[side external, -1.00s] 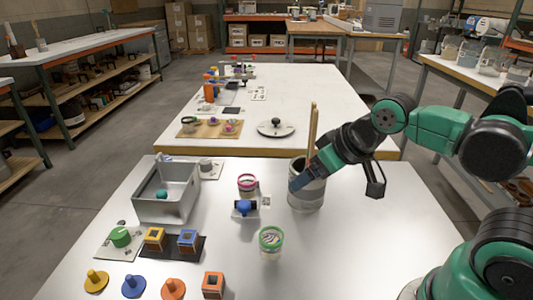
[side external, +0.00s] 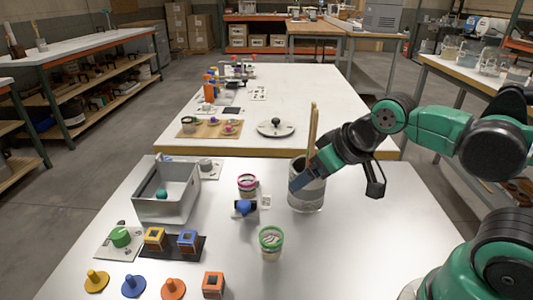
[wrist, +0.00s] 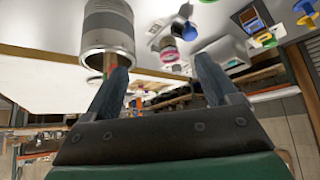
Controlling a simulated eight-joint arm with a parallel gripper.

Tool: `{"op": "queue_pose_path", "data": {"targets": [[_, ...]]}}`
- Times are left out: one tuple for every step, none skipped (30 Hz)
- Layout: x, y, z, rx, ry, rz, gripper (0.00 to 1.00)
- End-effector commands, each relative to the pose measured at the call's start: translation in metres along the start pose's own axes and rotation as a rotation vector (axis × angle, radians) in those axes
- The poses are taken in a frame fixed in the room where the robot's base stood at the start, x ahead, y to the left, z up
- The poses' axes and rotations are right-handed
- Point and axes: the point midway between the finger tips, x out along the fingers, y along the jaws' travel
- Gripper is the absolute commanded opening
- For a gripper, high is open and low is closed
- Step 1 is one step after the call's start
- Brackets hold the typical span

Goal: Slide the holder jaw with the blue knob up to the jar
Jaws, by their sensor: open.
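A jar with a pink rim (side external: 247,182) stands upright near the middle of the near table. The blue knob (side external: 243,207) of the holder sits just in front of the jar, low on the table. The holder jaw itself is small, and I cannot tell whether it touches the jar. My gripper (wrist: 160,84) is open, with a finger at each side in the wrist view and nothing held between them. In the side external view it is right of the jar and knob, over the large metal can (side external: 307,195), apart from both.
A wooden stick stands up from the can. A jar with a green rim (side external: 271,240) stands in front of the holder. A grey bin (side external: 165,210) is at left. Coloured blocks and pegs lie front left. The table right of the green-rimmed jar is clear.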

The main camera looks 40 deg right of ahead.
Motion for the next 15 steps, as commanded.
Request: {"op": "queue_pose_path", "data": {"targets": [[0.0000, 0.0000, 0.0000, 0.000, 0.000, 0.000, 0.81], [0.0000, 0.0000, 0.0000, 0.000, 0.000, 0.000, 0.81], [0.0000, 0.0000, 0.0000, 0.000, 0.000, 0.000, 0.81], [0.0000, 0.0000, 0.0000, 0.000, 0.000, 0.000, 0.81], [0.0000, 0.0000, 0.0000, 0.000, 0.000, 0.000, 0.81], [0.0000, 0.0000, 0.0000, 0.000, 0.000, 0.000, 0.81], [0.0000, 0.0000, 0.0000, 0.000, 0.000, 0.000, 0.81], [0.0000, 0.0000, 0.0000, 0.000, 0.000, 0.000, 0.81], [0.0000, 0.0000, 0.0000, 0.000, 0.000, 0.000, 0.81], [0.0000, 0.0000, 0.0000, 0.000, 0.000, 0.000, 0.81], [0.0000, 0.0000, 0.0000, 0.000, 0.000, 0.000, 0.78], [0.0000, -0.0001, -0.0002, 0.001, 0.000, 0.000, 0.70], [0.0000, -0.0002, -0.0006, 0.002, -0.002, -0.001, 0.70], [0.0000, -0.0005, -0.0016, 0.006, -0.006, -0.001, 0.70], [0.0001, -0.0011, -0.0039, 0.014, -0.015, -0.002, 0.70]]}}
